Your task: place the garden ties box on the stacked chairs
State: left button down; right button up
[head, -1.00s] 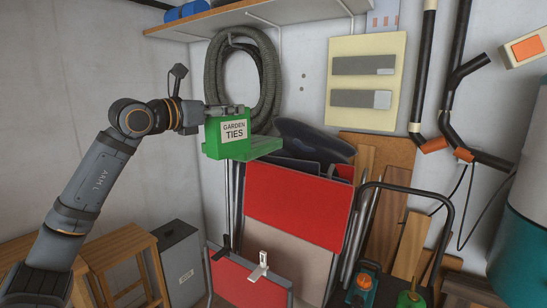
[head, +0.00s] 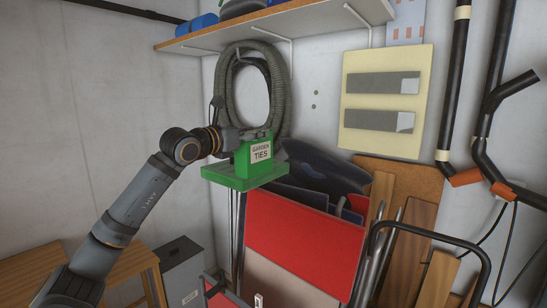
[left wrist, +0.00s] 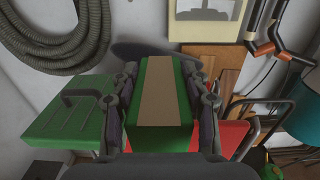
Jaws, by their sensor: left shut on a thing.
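The garden ties box (head: 243,163) is green with a white label reading GARDEN TIES, and it is upright. My left gripper (head: 248,134) is shut on it near its top. In the left wrist view the box (left wrist: 165,95), with a tan strip on top, sits between the two fingers. The stacked chairs show a flat green seat (head: 222,178) below the box in the head view. The slatted green seat (left wrist: 68,118) also shows left of the box in the left wrist view. I cannot tell whether the box touches the seat. My right gripper is out of view.
A coiled hose (head: 279,85) hangs on the wall just behind the box, under a shelf (head: 300,30). A wooden stool (head: 35,266) and a grey metal box (head: 182,275) stand at lower left.

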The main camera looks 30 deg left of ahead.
pick_arm(q)
jog(key=w+d+f+p, duration=0.1)
jog(key=w+f+p, duration=0.3)
jog(key=w+f, duration=0.3)
notch_tip(320, 180, down, 3)
jog(key=shift+w+d+f, duration=0.1)
jog(key=shift+w+d, duration=0.1)
jog(key=shift+d, duration=0.05)
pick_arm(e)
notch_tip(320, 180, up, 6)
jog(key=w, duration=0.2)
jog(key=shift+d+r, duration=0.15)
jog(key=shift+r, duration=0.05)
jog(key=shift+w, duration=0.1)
pick_arm(q)
jog(key=shift+f, duration=0.15)
jog(key=c, duration=0.7)
grip_release()
jog(key=shift+o, duration=0.2)
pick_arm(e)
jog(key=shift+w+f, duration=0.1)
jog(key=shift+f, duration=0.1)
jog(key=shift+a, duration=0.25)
